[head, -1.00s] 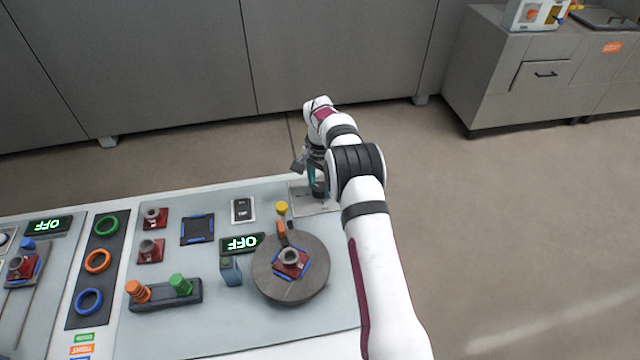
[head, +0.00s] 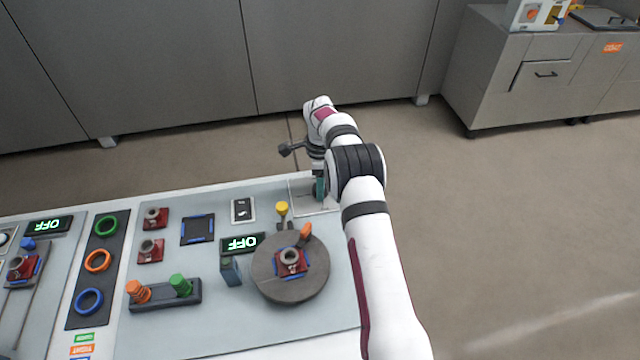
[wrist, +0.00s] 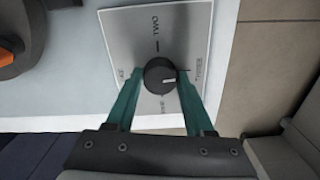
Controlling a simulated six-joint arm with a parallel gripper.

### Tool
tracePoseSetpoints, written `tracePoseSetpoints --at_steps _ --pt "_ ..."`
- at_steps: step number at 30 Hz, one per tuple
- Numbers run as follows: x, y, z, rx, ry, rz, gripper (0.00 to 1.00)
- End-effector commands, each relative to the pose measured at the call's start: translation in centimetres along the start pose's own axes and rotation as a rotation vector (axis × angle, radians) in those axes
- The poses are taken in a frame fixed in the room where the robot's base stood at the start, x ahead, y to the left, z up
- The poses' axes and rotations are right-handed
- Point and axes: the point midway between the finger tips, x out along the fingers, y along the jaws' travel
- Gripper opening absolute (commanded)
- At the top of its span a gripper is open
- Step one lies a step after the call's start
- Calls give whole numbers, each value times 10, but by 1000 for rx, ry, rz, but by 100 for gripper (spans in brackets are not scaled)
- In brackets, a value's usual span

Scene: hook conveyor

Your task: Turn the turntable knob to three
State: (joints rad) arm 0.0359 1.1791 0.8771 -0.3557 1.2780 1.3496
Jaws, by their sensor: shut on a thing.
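The turntable knob (wrist: 158,74) is a round black dial with a short white mark. It sits on a pale square plate (wrist: 135,28) with a dash and the word TWO at the top. Smaller lettering lies left, right and below, hard to read. The white mark points roughly right, toward the right-hand lettering. My gripper (wrist: 160,84) is shut on the knob, one teal finger on each side. In the head view, my gripper (head: 319,188) is over the plate and the arm hides most of the knob. The round grey turntable (head: 290,292) carries a red-and-blue fixture.
An orange peg (head: 305,231) is at the turntable's rim, near a yellow-topped post (head: 282,208). A display (head: 242,244) reads OFF beside it. A block with orange and green knobs (head: 165,293) stands at left. Floor lies beyond the panel edge.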

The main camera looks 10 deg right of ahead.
Motion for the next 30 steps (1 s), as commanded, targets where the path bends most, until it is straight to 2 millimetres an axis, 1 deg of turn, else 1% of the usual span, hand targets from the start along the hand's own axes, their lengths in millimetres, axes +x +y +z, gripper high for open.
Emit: tracePoseSetpoints --at_steps 9,23,24,28,30 --pt "0 0 0 81 0 -1 0" --pt "0 0 0 92 0 -1 0" --pt "0 0 0 92 0 -1 58" --pt "0 0 0 92 0 -1 82" --pt "0 0 0 92 0 -1 83"
